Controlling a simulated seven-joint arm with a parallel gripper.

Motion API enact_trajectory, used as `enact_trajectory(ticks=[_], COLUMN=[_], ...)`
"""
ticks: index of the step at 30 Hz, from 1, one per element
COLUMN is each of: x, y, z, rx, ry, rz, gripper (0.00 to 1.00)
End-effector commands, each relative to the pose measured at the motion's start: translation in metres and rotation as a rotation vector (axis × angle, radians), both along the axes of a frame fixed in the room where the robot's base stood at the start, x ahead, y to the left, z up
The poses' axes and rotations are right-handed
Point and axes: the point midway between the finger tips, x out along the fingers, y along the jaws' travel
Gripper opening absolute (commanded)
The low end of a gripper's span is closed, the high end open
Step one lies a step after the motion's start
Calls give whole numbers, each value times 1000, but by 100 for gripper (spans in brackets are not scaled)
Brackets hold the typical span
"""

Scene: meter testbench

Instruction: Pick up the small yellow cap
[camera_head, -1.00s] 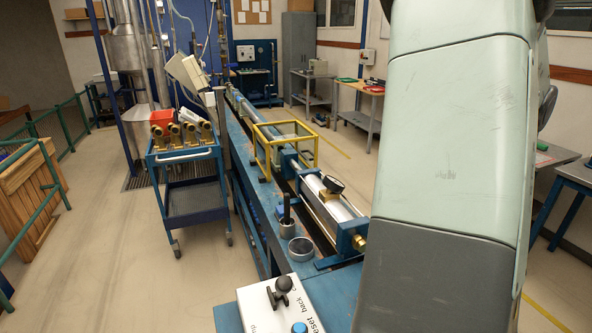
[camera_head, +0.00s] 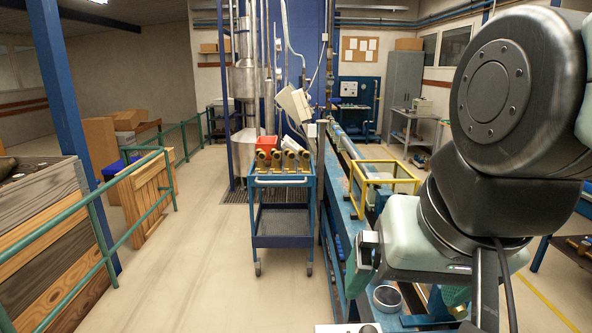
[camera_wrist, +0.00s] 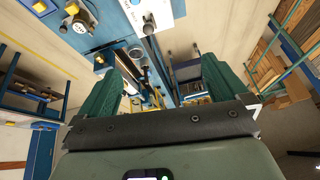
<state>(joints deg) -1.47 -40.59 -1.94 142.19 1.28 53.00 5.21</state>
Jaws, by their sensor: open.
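My gripper (camera_wrist: 163,88) is open, with its two dark green fingers apart and nothing seen between them. In the wrist view small yellow parts show at the top left: one yellow part (camera_wrist: 72,8) on a round fitting and another yellow spot (camera_wrist: 40,6) on a blue fixture. I cannot tell whether either is the small yellow cap. Both lie beyond the left finger, away from the gripper. In the head view no small yellow cap can be made out; my arm covers much of the bench's near right part.
A long blue bench (camera_head: 338,215) carries a yellow frame (camera_head: 385,181) and a round grey cup (camera_head: 386,297). A white control box (camera_head: 345,328) is at the bottom edge. Left of the bench stands a blue trolley (camera_head: 283,239) with brass meters (camera_head: 283,158) and a red bin (camera_head: 267,144).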

Motion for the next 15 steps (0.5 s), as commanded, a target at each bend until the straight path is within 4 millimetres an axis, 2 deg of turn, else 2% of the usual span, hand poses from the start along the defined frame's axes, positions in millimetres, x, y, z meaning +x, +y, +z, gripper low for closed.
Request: enact_trajectory(ticks=[1, 6, 15], x=[-2, -2, -2], y=[2, 3, 3], z=[2, 4, 5], rx=[-43, -101, -97], ry=[-27, -54, -53], rz=[56, 129, 123], gripper=[97, 71, 70])
